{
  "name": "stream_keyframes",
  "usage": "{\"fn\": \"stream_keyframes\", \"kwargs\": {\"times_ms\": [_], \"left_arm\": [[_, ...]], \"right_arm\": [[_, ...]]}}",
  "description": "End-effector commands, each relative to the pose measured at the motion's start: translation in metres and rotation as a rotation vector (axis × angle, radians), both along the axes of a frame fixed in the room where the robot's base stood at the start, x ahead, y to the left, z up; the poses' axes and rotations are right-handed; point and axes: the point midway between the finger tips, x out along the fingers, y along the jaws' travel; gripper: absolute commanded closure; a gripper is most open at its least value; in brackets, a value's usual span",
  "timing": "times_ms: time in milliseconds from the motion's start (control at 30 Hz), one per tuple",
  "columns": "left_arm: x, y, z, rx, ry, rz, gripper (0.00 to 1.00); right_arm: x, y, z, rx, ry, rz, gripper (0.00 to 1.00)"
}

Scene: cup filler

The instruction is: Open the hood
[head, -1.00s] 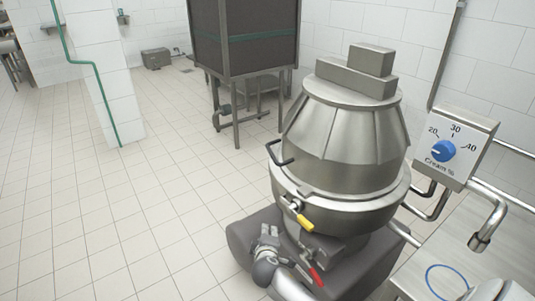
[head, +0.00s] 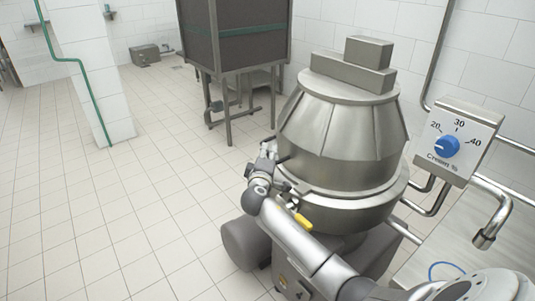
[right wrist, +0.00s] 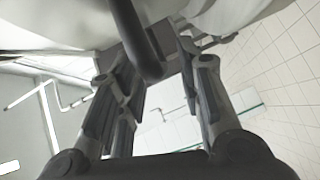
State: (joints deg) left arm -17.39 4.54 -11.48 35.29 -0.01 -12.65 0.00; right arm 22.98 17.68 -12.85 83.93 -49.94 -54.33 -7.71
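The hood (head: 340,120) is the steel conical top of the round machine, and it sits down on the lower bowl (head: 345,212). Its dark handle (head: 284,158) is on the hood's left side, partly hidden by my right gripper (head: 269,154). In the right wrist view the dark handle bar (right wrist: 134,38) reaches down between the two fingers of my right gripper (right wrist: 158,80). The fingers are apart on either side of the bar, and I see a gap around it. My left gripper is not in view.
A control box with a blue dial (head: 446,146) and pipes stand to the right, above a steel table (head: 470,248). Open tiled floor (head: 130,225) lies to the left.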

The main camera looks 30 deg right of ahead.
Motion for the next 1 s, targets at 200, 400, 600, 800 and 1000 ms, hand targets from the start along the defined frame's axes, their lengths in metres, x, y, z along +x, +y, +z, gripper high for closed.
{"fn": "stream_keyframes", "kwargs": {"times_ms": [200,400,600,800,1000], "left_arm": [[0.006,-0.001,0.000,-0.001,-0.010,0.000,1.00],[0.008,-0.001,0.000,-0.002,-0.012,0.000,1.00],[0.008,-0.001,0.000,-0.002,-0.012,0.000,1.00],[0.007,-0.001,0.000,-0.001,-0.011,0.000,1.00],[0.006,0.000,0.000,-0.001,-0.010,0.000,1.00]], "right_arm": [[0.013,-0.011,-0.002,0.001,-0.001,0.000,0.66],[0.016,-0.013,-0.003,0.001,0.000,0.001,0.66],[0.016,-0.013,-0.003,0.001,0.000,0.001,0.72],[0.016,-0.013,-0.003,0.001,0.000,0.001,0.97],[0.016,-0.013,-0.003,0.001,0.000,0.001,1.00]]}}
